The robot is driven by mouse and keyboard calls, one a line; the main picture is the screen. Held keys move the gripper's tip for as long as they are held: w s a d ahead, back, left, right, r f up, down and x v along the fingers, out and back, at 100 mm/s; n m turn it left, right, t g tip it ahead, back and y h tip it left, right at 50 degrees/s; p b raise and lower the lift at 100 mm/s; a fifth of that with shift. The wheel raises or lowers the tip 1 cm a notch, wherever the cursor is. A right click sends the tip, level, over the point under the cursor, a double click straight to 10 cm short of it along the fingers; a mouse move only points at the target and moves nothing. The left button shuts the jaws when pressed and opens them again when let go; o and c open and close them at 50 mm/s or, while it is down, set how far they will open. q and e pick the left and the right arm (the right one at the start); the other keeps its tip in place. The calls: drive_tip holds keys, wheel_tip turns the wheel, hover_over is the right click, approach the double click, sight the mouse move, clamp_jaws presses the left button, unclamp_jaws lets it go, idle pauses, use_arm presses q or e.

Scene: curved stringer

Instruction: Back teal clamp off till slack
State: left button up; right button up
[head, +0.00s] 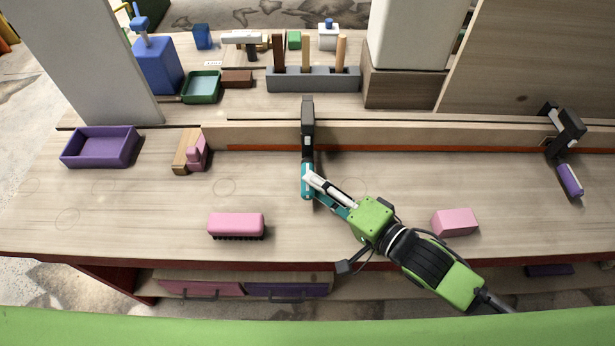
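The teal clamp has a black bar and jaw (307,115) set over the long wooden strip at mid-table. Its teal handle (306,186) hangs at the near end of the bar, over the tabletop. My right gripper (312,184) reaches in from the lower right, with its fingertips at the teal handle. One pale finger lies across the handle and partly hides it. I cannot tell whether the fingers are closed on it. My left gripper is not in view. A second clamp, black with a purple handle (570,180), is on the strip at the far right.
On the near tabletop are a pink brush (236,224), a pink block (455,222), a wood-and-pink tool (190,152) and a purple tray (100,147). The wooden strip (420,134) runs across. Behind it stand a grey rack (313,80) and a white post (415,35).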

drive_tip(key=x, duration=0.3)
drive_tip(key=shift+w+a, duration=0.35)
drive_tip(key=shift+a, duration=0.05)
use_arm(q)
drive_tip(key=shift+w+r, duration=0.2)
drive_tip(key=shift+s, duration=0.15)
